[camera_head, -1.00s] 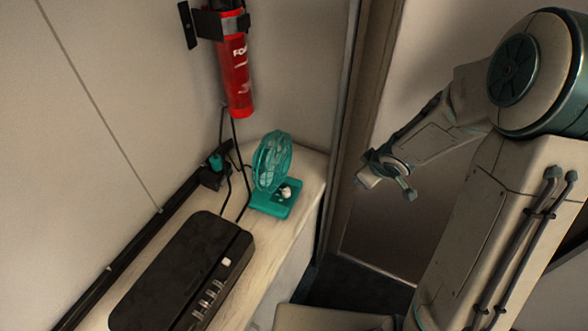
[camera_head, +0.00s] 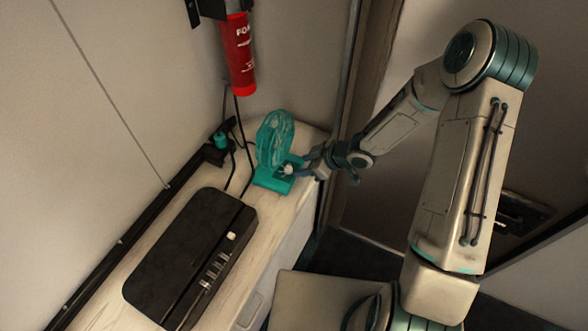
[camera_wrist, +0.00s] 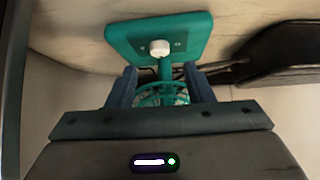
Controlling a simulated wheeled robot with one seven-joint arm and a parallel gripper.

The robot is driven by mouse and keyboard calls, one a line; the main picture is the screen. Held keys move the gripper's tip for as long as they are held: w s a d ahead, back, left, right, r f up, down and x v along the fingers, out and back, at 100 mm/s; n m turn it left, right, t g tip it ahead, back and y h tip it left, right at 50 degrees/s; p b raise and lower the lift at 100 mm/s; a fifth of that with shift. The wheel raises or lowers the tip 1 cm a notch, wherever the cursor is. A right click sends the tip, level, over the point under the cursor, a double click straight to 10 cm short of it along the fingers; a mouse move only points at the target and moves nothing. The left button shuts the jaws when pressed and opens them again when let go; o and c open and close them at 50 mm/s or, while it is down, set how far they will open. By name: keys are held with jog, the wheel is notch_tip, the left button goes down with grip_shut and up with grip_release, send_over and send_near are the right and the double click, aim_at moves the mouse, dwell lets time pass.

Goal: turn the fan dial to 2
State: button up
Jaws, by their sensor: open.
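The teal fan (camera_head: 273,139) stands on the counter with its round cage upright above a square teal base (camera_head: 268,181). Its white dial (camera_head: 286,170) sits on the base. In the wrist view the base (camera_wrist: 190,27) and the white dial (camera_wrist: 159,48) are plain to see, just beyond the fingertips. My gripper (camera_head: 297,165) is at the fan's right side, close to the dial. In the wrist view my gripper (camera_wrist: 161,82) is open, its two blue fingers apart with the dial roughly centred between them. The dial's setting cannot be read.
A black box (camera_head: 185,255) with several switches lies on the wooden counter (camera_head: 262,225) in front of the fan. A red extinguisher (camera_head: 239,58) hangs on the wall behind. A plug and cables (camera_head: 219,150) lie left of the fan. A door frame (camera_head: 362,90) stands to the right.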

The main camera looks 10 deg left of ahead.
aim_at(290, 169)
jog(key=x, duration=0.5)
jog(key=shift+a+f, duration=0.1)
jog(key=shift+f, duration=0.1)
jog(key=c, duration=1)
